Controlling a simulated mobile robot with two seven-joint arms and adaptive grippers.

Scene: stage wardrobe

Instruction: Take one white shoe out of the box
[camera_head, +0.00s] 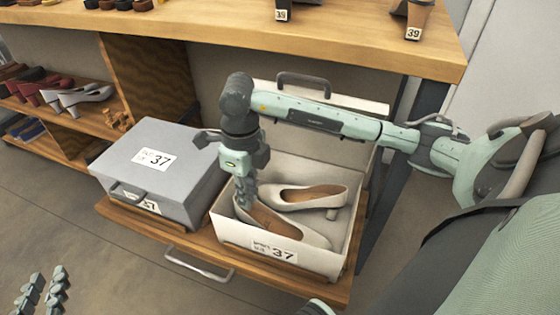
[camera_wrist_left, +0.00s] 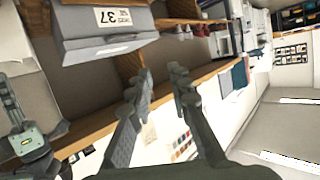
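Two white heeled shoes lie in an open white box marked 37 (camera_head: 283,262). The near white shoe (camera_head: 292,232) has its back end at the box's left side. The far white shoe (camera_head: 290,199) lies behind it, its heel to the right. My right gripper (camera_head: 244,198) points down into the box, its fingers at the back end of the near shoe. The fingers overlap in this view, so whether they grip the shoe is hidden. My left gripper (camera_head: 42,288) is open and empty over the floor; its spread fingers show in the left wrist view (camera_wrist_left: 163,78).
A closed grey box marked 37 (camera_head: 142,179) stands left of the white box on the wooden pull-out shelf (camera_head: 200,237). The white box's raised lid (camera_head: 345,102) stands behind it. A wooden counter (camera_head: 250,38) overhangs the back. Shelves with other shoes are at left.

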